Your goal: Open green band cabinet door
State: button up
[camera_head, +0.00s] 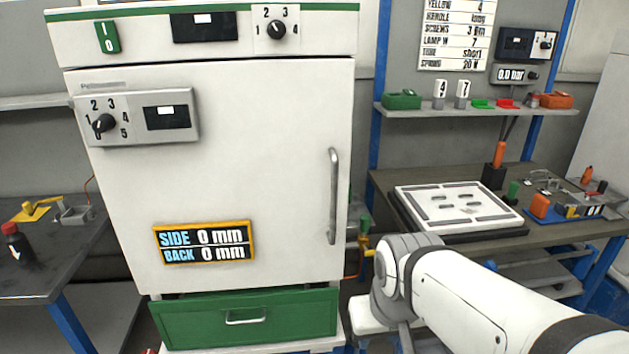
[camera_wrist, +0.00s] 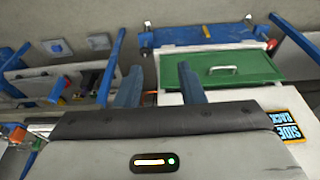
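The white cabinet (camera_head: 200,40) with a green band along its top edge stands at the centre left of the head view. Its white door (camera_head: 260,130) looks shut, with a vertical silver handle (camera_head: 333,195) near its right edge. A green drawer (camera_head: 290,314) sits below the door. The wrist view appears upside down and shows the green drawer (camera_wrist: 262,68) and part of the door's SIDE/BACK sign (camera_wrist: 288,126). My gripper (camera_wrist: 158,84) has two blue fingers spread apart with nothing visible between them. In the head view my arm is at lower right, and the fingers are hidden.
A workbench (camera_head: 545,236) with a white panel (camera_head: 455,205) stands to the right, under a shelf (camera_head: 480,112). A dark table (camera_head: 50,262) with a bottle (camera_head: 17,243) stands at left. A yellow-handled fitting (camera_head: 364,243) is beside the cabinet's right side.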

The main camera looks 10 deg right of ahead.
jog(key=w+d+r+t, duration=0.1)
jog(key=w+t, duration=0.2)
jog(key=w, duration=0.6)
jog(key=w+d+t, duration=0.2)
jog(key=w+t, duration=0.2)
jog(key=w, duration=0.4)
jog(key=n+t+y+b, duration=0.2)
jog(key=t+y, duration=0.2)
jog(key=t, duration=0.4)
send_near(336, 190)
jog(key=d+x, duration=0.1)
jog(key=x, duration=0.4)
jog(key=p+x, duration=0.1)
jog(key=x, duration=0.2)
jog(key=a+x, duration=0.1)
jog(key=x, duration=0.2)
jog(key=shift+p, duration=0.4)
jog(key=shift+c, duration=0.4)
grip_shut()
jog(key=shift+h, duration=0.3)
